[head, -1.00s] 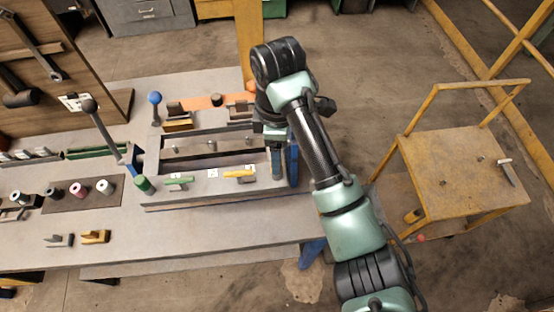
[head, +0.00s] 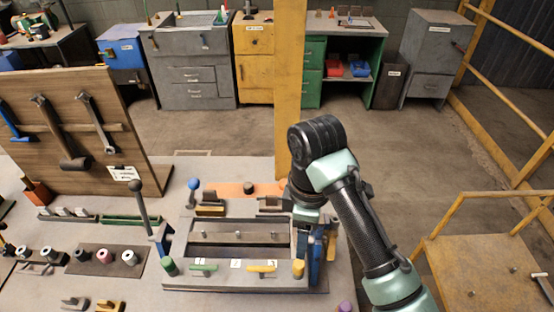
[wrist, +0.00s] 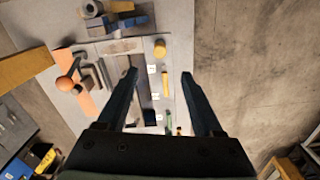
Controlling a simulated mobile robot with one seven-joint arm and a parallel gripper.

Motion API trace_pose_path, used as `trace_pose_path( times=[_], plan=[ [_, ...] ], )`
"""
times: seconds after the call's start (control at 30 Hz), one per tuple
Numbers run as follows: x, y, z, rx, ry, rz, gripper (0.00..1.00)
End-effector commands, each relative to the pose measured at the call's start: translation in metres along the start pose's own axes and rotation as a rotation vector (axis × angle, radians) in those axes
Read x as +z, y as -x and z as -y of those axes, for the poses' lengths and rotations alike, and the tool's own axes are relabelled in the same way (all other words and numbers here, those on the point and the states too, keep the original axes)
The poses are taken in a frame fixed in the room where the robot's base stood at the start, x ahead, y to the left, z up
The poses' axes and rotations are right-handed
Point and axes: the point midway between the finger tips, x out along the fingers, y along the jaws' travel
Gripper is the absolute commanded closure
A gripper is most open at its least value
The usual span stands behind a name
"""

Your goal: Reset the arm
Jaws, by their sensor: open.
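My arm reaches in from the lower right of the head view. My gripper (head: 322,262) points down at the right end of a grey fixture frame (head: 240,284) on the bench. In the wrist view my gripper (wrist: 158,76) has its two dark fingers spread wide, with nothing held between them. The fixture, a yellow cylinder (wrist: 160,49) and small white labels show beneath and between the fingers. I cannot tell the exact height of the fingertips above the bench.
A lever with a dark knob (head: 136,188) and a blue ball knob (head: 193,184) rise at the fixture's left. A tool board (head: 75,130) stands behind left. A yellow post (head: 288,90) is behind the arm. A yellow cart (head: 480,270) stands right, with open floor between.

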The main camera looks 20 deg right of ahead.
Motion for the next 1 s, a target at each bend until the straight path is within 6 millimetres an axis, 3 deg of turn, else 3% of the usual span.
trace_pose_path(
  times=[0.17,0.27,0.37,0.5,0.6,0.7,0.77,0.8,0.9,1.0],
  plan=[
    [-0.002,0.0,-0.001,0.006,0.001,-0.005,0.32],
    [-0.033,0.01,-0.013,0.103,-0.007,-0.071,0.32],
    [-0.084,0.036,-0.031,0.274,-0.035,-0.209,0.32],
    [-0.161,0.107,-0.048,0.553,-0.116,-0.509,0.32],
    [-0.199,0.173,-0.046,0.728,-0.191,-0.765,0.32],
    [-0.216,0.245,-0.03,0.88,-0.276,-1.049,0.32],
    [-0.215,0.288,-0.015,0.96,-0.329,-1.227,0.32],
    [-0.209,0.316,-0.003,1.009,-0.362,-1.347,0.32],
    [-0.182,0.372,0.032,1.111,-0.434,-1.622,0.32],
    [-0.149,0.41,0.066,1.188,-0.479,-1.838,0.32]
  ],
)
